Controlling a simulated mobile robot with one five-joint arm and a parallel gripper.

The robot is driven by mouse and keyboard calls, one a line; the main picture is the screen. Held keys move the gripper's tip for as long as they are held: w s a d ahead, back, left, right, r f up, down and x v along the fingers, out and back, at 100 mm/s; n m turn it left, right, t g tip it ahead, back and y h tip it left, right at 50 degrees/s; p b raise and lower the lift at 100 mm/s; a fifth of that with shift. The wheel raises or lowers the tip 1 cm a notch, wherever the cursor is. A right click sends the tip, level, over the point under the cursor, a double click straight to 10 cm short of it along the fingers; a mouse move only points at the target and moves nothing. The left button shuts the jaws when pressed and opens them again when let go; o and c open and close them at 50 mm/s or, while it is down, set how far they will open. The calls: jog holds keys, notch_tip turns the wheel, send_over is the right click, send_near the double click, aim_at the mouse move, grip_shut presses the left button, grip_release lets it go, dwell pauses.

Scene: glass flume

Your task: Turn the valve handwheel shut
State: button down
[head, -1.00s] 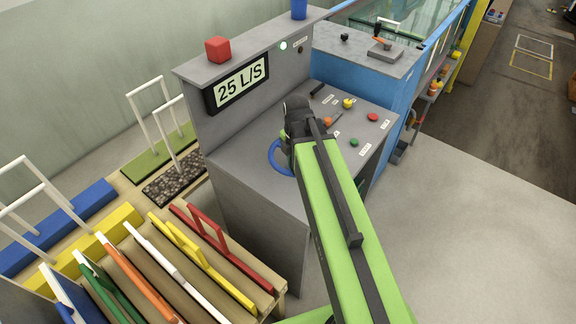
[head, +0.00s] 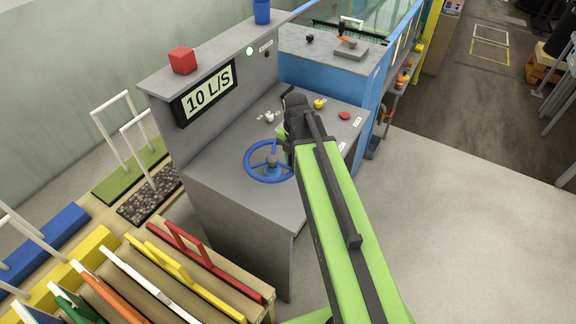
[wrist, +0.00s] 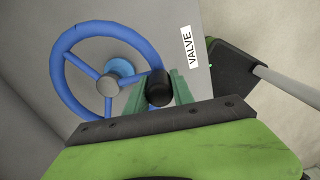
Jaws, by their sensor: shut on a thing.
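The blue valve handwheel (head: 247,172) lies on the grey console's top in the head view, its right side hidden behind my gripper (head: 288,148). In the wrist view the blue rim, spokes and grey hub of the handwheel (wrist: 64,62) show clearly. A black knob (wrist: 160,88) stands at the wheel's right side, between the green fingers of my gripper (wrist: 159,92), which is shut on it. A "VALVE" label (wrist: 187,47) is right of the wheel.
The grey console (head: 215,190) also carries a yellow button (head: 319,104) and a red button (head: 344,115) behind my arm. A red block (head: 182,61) and a blue cup (head: 262,12) stand on its upper ledge. Coloured panels in a rack (head: 190,265) are at front left. Open floor (head: 470,190) lies right.

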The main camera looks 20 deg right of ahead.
jog(key=shift+w+d, duration=0.25)
jog(key=shift+d, duration=0.1)
jog(key=shift+w+d+r, duration=0.1)
dwell(0.3)
jog(key=c, duration=1.1)
grip_release()
notch_tip(320, 180, up, 18)
jog(key=p, duration=1.7)
jog(key=shift+f+p, duration=0.25)
jog(key=shift+p, duration=0.05)
jog(key=shift+f, duration=0.1)
